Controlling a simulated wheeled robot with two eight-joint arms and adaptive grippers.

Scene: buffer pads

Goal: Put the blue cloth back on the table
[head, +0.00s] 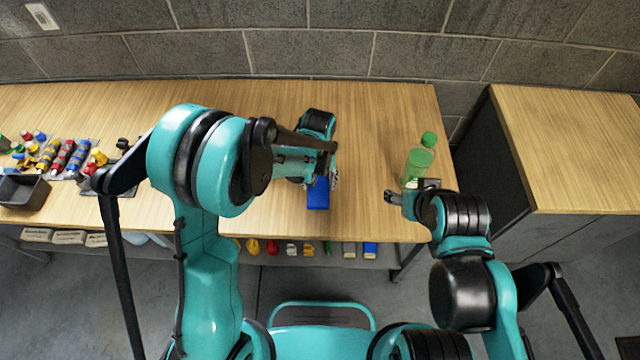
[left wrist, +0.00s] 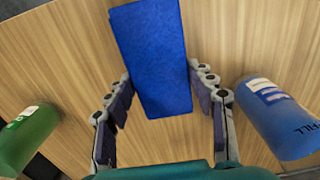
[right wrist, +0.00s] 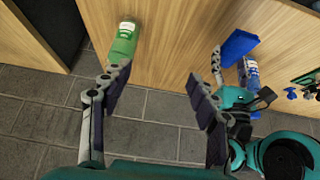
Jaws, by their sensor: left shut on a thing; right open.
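The blue cloth (head: 318,196) is a flat blue rectangle over the middle of the wooden table (head: 370,125). In the left wrist view the cloth (left wrist: 152,50) lies between the fingertips of my left gripper (left wrist: 160,82), which is shut on its near end. The cloth also shows in the right wrist view (right wrist: 238,45), by the left gripper's finger. I cannot tell whether it touches the tabletop. My right gripper (head: 409,190) is open and empty, by the table's front right edge; its spread fingers show in the right wrist view (right wrist: 158,76).
A green bottle (head: 417,163) stands near the right gripper. A blue bottle (left wrist: 278,118) is beside the cloth, mostly hidden in the head view. Coloured parts and a dark bin (head: 24,192) are at the left. The tabletop behind the cloth is clear.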

